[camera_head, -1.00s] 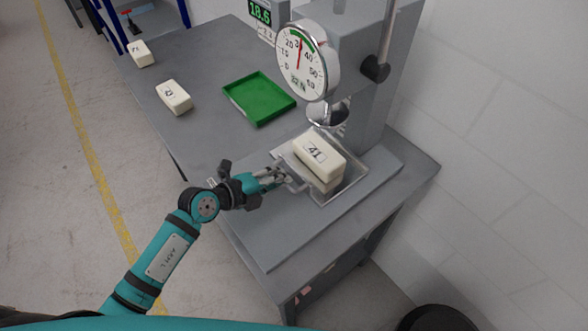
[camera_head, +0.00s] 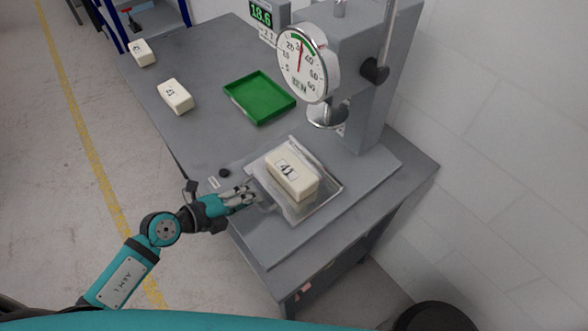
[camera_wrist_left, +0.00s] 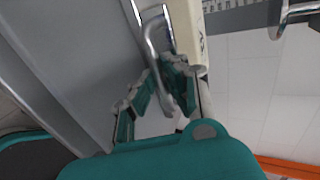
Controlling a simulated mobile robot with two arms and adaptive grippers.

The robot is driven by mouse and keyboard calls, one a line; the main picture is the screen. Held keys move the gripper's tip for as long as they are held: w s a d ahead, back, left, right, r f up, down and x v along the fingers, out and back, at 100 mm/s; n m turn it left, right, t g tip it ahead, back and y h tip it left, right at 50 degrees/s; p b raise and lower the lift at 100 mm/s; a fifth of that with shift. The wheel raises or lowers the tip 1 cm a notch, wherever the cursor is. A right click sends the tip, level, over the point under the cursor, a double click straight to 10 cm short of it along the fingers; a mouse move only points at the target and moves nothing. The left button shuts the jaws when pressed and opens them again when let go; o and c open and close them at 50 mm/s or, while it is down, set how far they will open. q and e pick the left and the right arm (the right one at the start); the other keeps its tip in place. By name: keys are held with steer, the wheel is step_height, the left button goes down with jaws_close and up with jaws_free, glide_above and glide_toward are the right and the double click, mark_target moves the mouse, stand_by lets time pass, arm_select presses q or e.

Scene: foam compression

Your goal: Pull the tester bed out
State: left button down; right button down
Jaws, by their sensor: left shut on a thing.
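The tester bed (camera_head: 325,204) is a shiny metal plate on the grey tester base. It stands out to the left of the press column, clear of the round press head (camera_head: 327,115). A cream foam block marked 41 (camera_head: 293,175) lies on it. My left gripper (camera_head: 250,196) is at the bed's left edge, shut on its metal handle (camera_head: 268,207). In the left wrist view the fingers (camera_wrist_left: 172,88) are around the looped handle (camera_wrist_left: 152,30), with the cream block (camera_wrist_left: 186,28) just beyond. My right gripper is in neither view.
The tester column (camera_head: 372,110) carries a round dial (camera_head: 308,63); a green display (camera_head: 261,14) reads 18.6. A green tray (camera_head: 260,97) and two more foam blocks (camera_head: 175,96) (camera_head: 141,53) are on the table. A white wall (camera_head: 500,120) is at right.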

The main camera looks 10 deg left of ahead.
arm_select(q)
steer(key=shift+s+a+f, duration=0.1)
steer(key=shift+s+a, duration=0.85)
steer(key=shift+s+a+b, duration=0.6)
steer(key=shift+s+a, duration=1.15)
steer(key=shift+s, duration=0.05)
steer(key=c, duration=1.2)
jaws_free()
steer(key=shift+w, duration=0.15)
steer(key=v, duration=0.3)
steer(key=p+v, duration=0.1)
steer(key=v, duration=0.2)
steer(key=shift+w+d+r, duration=0.1)
steer(key=shift+d+r, duration=0.1)
steer(key=shift+r, duration=0.05)
